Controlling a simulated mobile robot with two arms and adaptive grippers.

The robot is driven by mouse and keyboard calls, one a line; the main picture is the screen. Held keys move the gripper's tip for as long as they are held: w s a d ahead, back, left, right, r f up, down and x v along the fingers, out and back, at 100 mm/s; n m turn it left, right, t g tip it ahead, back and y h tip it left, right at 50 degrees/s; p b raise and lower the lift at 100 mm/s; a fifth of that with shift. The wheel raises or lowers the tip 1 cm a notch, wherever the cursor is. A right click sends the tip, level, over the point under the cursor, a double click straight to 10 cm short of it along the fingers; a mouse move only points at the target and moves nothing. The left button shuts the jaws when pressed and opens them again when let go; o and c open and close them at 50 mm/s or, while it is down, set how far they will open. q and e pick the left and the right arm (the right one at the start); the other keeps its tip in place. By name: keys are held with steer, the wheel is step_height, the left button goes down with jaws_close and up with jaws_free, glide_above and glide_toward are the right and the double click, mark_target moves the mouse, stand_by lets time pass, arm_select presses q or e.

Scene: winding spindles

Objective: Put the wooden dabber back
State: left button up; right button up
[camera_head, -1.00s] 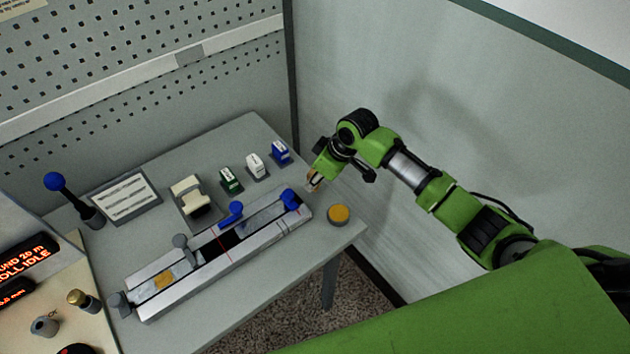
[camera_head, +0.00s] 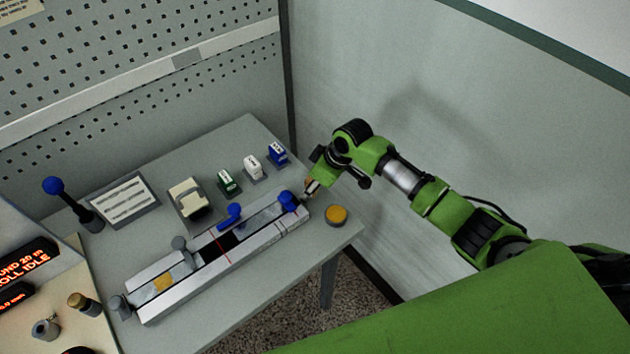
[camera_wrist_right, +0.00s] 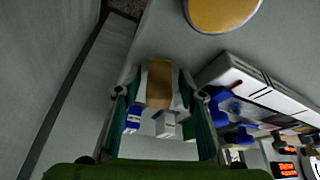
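The wooden dabber, a plain brown block (camera_wrist_right: 159,83), sits between the grey fingertip pads of my right gripper (camera_wrist_right: 161,90) in the right wrist view. The pads flank it closely on both sides. In the head view my right gripper (camera_head: 311,187) is by the right end of the long grey rail fixture (camera_head: 215,270). It is close to the blue knob (camera_head: 289,201) there and behind the round pot with an orange-yellow top (camera_head: 337,215). The dabber is too small there to see clearly. My left gripper is not in view.
Small blue (camera_head: 277,153), white (camera_head: 253,167) and green (camera_head: 227,182) blocks stand along the table's back, with a cream device (camera_head: 189,199) left of them. A blue-knobbed lever (camera_head: 54,186) is at far left. The grey wall stands close right of the gripper.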

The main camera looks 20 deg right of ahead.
steer(key=b+v, duration=0.1)
steer(key=v, duration=1.1)
steer(key=shift+b, duration=0.4)
stand_by(1.7)
